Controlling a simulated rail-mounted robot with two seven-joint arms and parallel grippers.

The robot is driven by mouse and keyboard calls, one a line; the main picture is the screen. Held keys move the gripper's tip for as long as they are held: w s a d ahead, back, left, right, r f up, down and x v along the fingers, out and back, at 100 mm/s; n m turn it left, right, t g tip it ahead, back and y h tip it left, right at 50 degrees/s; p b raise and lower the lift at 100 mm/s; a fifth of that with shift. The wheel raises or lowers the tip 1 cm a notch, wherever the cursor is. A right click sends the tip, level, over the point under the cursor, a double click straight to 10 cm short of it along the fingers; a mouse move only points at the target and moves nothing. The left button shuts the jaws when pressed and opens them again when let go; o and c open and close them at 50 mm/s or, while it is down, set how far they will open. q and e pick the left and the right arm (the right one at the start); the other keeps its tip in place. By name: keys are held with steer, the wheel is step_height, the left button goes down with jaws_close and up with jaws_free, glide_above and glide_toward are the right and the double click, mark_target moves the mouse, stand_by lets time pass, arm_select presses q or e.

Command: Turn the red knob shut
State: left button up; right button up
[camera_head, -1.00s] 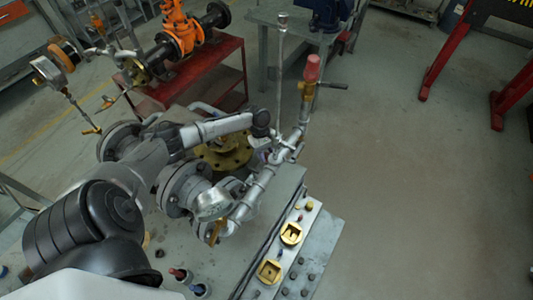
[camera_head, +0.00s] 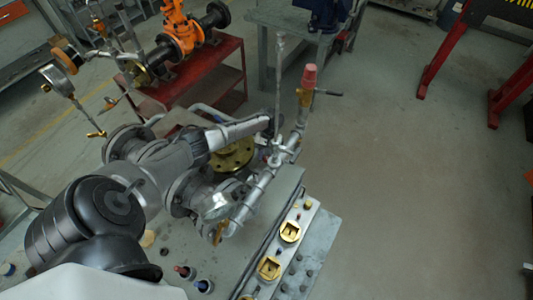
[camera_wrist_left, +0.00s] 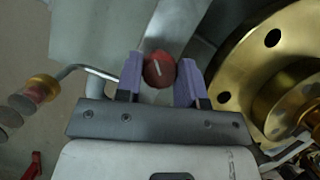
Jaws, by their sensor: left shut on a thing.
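The red knob (camera_wrist_left: 159,70) is small and round with a white line across its face. It shows in the left wrist view between the two purple fingertips of my left gripper (camera_wrist_left: 160,80). The gripper is shut on it, one finger touching each side. The white line is tilted. In the head view my left arm reaches in from the left over the pipework, its wrist end (camera_head: 271,124) beside the upright pipe. The fingers and the knob cannot be made out there. My right gripper is not in view.
A brass flange (camera_head: 234,155) lies close to the left gripper, at the right in the wrist view (camera_wrist_left: 255,85). A red-capped brass fitting (camera_head: 309,78) with a side lever stands to the right. An orange valve (camera_head: 180,32) sits on a red stand behind.

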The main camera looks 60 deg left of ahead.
arm_select(q)
steer(key=m+y, duration=0.1)
steer(key=m, duration=0.1)
steer(key=m+g+y+p, duration=0.1)
steer(key=m, duration=0.2)
steer(key=shift+w+d+r+p, duration=0.1)
steer(key=shift+p, duration=0.2)
steer(key=m, duration=0.2)
steer(key=shift+m+y+p, duration=0.4)
steer(key=shift+m, duration=0.3)
steer(key=shift+m+y, duration=0.3)
steer(key=o, duration=0.9)
